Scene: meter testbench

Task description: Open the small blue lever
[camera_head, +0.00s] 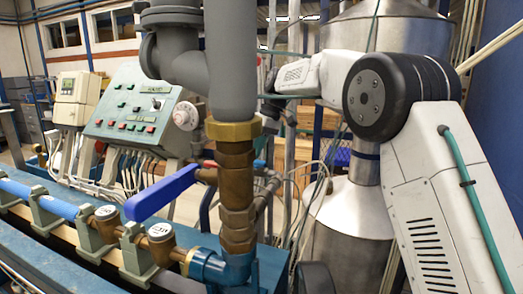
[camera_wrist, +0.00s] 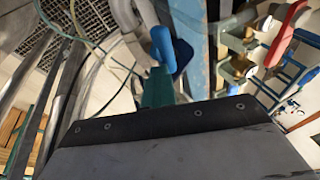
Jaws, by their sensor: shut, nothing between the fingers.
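A small blue lever (camera_head: 259,163) shows partly behind the thick brown and grey pipe in the head view, close to a red handle. In the wrist view a blue lever (camera_wrist: 165,45) with a rounded end lies just beyond my gripper (camera_wrist: 158,78). I cannot tell whether they touch. My gripper's teal fingers are together with nothing between them, and its dark housing fills the bottom of the wrist view. In the head view my arm reaches in from the right, and the fingertips are hard to make out behind the grey pipe.
A large blue lever (camera_head: 162,192) sticks out to the left of the vertical grey pipe (camera_head: 231,65). A red handle (camera_wrist: 291,17) is at the wrist view's upper right. A green control panel (camera_head: 135,110) stands at left, a metal tank (camera_head: 347,220) behind.

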